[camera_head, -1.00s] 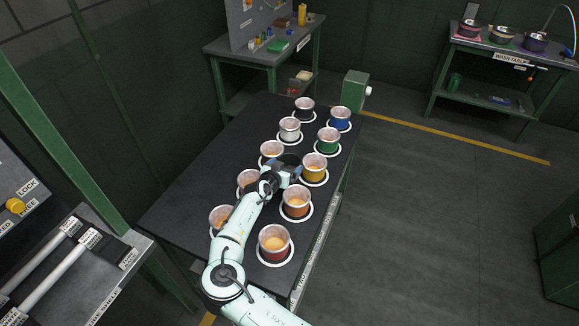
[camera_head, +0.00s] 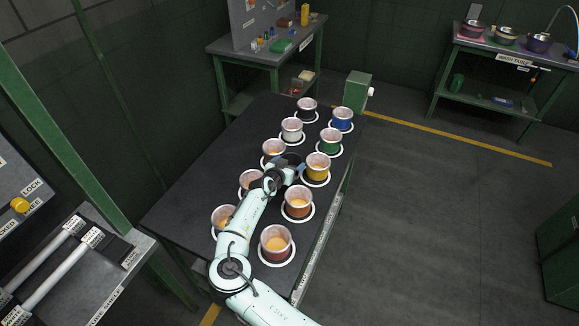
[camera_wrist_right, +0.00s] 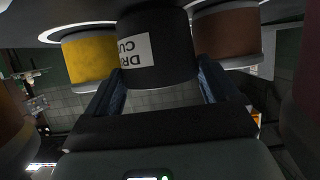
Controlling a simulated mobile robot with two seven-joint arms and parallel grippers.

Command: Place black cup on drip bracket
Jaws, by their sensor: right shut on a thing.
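A black cup (camera_wrist_right: 155,52) with a white label, partly readable as "DR… CU…", sits between the two fingers of my right gripper (camera_wrist_right: 160,88) in the right wrist view, which shows it upside down. In the head view my right gripper (camera_head: 292,168) is over the black table, among the two rows of pots, shut on the black cup (camera_head: 284,160), which is mostly hidden by the arm and gripper. I cannot make out a drip bracket in either view. My left gripper is not in view.
A yellow pot (camera_head: 317,171) and an orange-brown pot (camera_head: 298,205) stand close by on white rings. Several other pots fill both rows, with a black one (camera_head: 307,107) at the far end. The table's left part (camera_head: 185,190) is clear. A green box (camera_head: 357,92) stands beyond.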

